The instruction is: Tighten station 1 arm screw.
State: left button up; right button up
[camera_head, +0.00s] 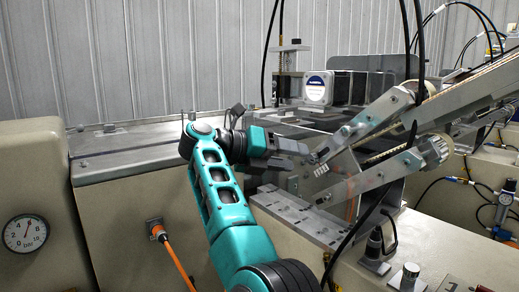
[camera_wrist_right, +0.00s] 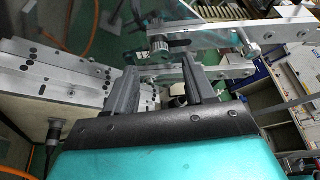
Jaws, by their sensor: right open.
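My right gripper (camera_head: 298,155) is open beside the ends of the two metal machine arms, upper (camera_head: 370,120) and lower (camera_head: 370,178). In the right wrist view the two dark fingers of my right gripper (camera_wrist_right: 156,64) stand apart. A small knurled screw (camera_wrist_right: 160,48) shows at the end of a slotted metal arm (camera_wrist_right: 225,38), in line with the gap between the fingertips. I cannot tell whether the fingers touch it. In the head view the screw is too small to make out surely. My left gripper is not in view.
A stepped metal block (camera_head: 305,215) lies below my right gripper. Black cables hang in front of the machine arms. A ribbed white knob (camera_head: 436,150) is at the right. A pressure gauge (camera_head: 25,233) is at far left.

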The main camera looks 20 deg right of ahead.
jog(key=p+v, duration=0.9)
jog(key=p, duration=0.2)
jog(key=shift+p, duration=0.3)
jog(key=shift+a, duration=0.1)
jog(key=shift+s, duration=0.15)
